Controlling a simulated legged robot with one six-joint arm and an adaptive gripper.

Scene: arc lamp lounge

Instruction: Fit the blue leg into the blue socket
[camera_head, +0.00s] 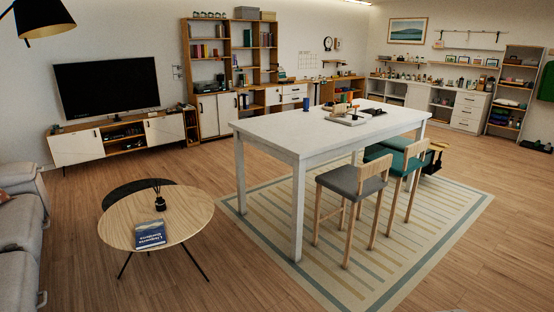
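A small group of items stands on the far half of the tall white table (290,130). Among them is a small upright blue piece (349,97); it is too small to tell whether it is the blue leg. A pale flat board or tray (349,121) lies at the near side of the group with small parts on it. I cannot make out a blue socket. My gripper is not in view.
A grey stool (340,180) and a teal stool (402,163) stand at the table's right side on a striped rug (400,255). A round coffee table (130,222) and a grey sofa (20,225) are at left. Wood floor between the coffee table and rug is clear.

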